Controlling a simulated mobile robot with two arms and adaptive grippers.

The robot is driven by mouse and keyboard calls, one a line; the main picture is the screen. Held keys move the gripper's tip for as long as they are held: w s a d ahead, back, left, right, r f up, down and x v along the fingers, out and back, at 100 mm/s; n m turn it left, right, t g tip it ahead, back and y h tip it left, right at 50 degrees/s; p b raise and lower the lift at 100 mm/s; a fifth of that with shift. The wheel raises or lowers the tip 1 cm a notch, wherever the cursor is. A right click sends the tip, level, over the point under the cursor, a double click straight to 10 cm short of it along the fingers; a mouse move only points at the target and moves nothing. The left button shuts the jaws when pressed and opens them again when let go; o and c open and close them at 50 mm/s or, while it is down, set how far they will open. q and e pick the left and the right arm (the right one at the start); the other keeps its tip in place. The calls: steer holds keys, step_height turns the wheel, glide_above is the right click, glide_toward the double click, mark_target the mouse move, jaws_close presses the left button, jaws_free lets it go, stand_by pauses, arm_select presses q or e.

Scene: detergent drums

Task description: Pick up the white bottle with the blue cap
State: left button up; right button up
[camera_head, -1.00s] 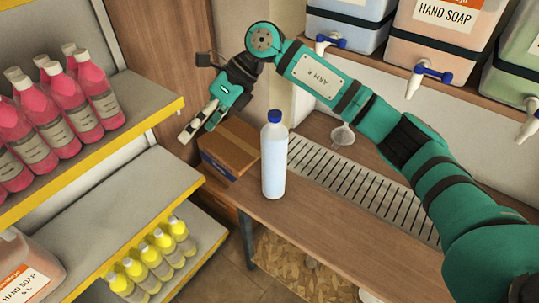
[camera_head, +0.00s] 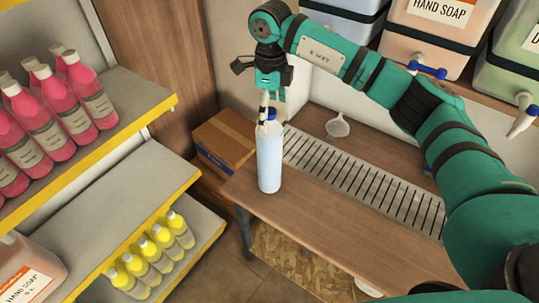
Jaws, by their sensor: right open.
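The white bottle with the blue cap (camera_head: 270,160) stands upright on the wooden table near its left end. Its blue cap (camera_head: 271,115) is partly covered by a finger of my right gripper (camera_head: 270,110). My right gripper points down at the top of the bottle and is open. Whether its fingers touch the bottle cannot be told from this view. My left gripper is not in view.
A cardboard box (camera_head: 225,140) sits behind and left of the bottle. A slotted drain (camera_head: 360,182) and a white funnel (camera_head: 338,126) lie on the table (camera_head: 310,215). Shelves at left hold pink bottles (camera_head: 85,90) and yellow-capped bottles (camera_head: 150,255). Soap drums (camera_head: 430,45) stand at upper right.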

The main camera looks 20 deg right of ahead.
mark_target(269, 127)
steer(key=shift+f, duration=0.55)
steer(key=shift+f+p, duration=0.4)
steer(key=shift+p, duration=0.05)
step_height(269, 127, down, 4)
steer(key=shift+a+r+p, duration=0.15)
steer(key=shift+r+p, duration=0.05)
steer(key=shift+p, duration=0.6)
steer(key=shift+w+f, duration=0.1)
steer(key=shift+f, duration=0.3)
steer(key=c, duration=1.8)
steer(key=shift+w+r, duration=0.1)
steer(key=shift+r, duration=0.05)
steer(key=shift+c, duration=0.2)
